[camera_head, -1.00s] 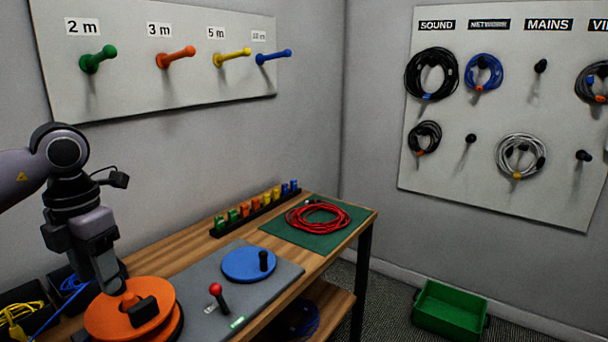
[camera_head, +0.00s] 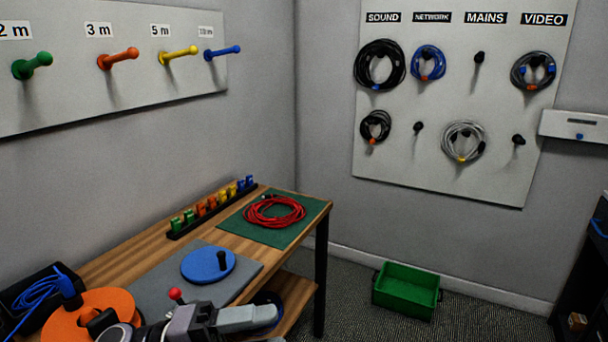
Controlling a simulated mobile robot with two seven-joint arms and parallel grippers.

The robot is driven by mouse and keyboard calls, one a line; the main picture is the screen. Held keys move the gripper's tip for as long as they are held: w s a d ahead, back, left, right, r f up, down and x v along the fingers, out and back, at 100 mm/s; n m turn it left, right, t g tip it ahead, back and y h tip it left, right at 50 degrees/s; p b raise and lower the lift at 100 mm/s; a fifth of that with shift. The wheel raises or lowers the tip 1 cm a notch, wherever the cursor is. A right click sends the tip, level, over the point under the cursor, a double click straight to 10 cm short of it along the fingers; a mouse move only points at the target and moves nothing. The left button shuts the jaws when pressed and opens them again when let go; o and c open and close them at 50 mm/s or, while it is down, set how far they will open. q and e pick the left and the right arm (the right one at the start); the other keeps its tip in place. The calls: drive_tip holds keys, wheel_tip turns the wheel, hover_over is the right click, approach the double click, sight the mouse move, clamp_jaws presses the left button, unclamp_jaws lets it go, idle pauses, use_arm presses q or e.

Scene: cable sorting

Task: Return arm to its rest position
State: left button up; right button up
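My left arm shows low in the head view, lying over the front edge of the workbench (camera_head: 140,245). Its light-grey end, my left gripper (camera_head: 248,318), points right, in front of the grey panel. I cannot make out its fingers clearly, and nothing is visibly held. Part of the arm runs out of the bottom of the picture. My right gripper is not in view. A red coiled cable (camera_head: 274,211) lies on the green mat (camera_head: 238,225) at the bench's far end.
The orange reel (camera_head: 62,318), blue disc (camera_head: 208,265) and red-knobbed lever (camera_head: 176,295) are close to the arm. A row of coloured clips (camera_head: 212,206) stands at the back. A green crate (camera_head: 407,290) is on the floor. Cables hang on the wall board (camera_head: 440,185).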

use_arm(q)
drive_tip(key=w+a+f+n+t+y+p, duration=0.1)
drive_tip(key=a+f+n+t+y, duration=0.3)
drive_tip(key=f+n+t+y, duration=0.55)
drive_tip(key=w+a+f+n+t+y+p, duration=0.1)
drive_tip(key=a+f+n+t+y, duration=0.3)
drive_tip(key=n, duration=1.1)
drive_tip(key=s+a+f+n+g+y, duration=0.2)
drive_tip(key=s+a+f+n, duration=0.1)
drive_tip(key=s+f, duration=0.3)
drive_tip(key=s+a+f+n+g+y+p, duration=0.1)
drive_tip(key=s+a+f+n+g+y, duration=0.1)
drive_tip(key=s+f, duration=0.5)
drive_tip(key=shift+s+a+f+n+g, duration=0.2)
drive_tip(key=shift+a+n+g, duration=0.25)
drive_tip(key=shift+a+n, duration=0.45)
drive_tip(key=shift+w+d, duration=0.1)
drive_tip(key=shift+d, duration=0.05)
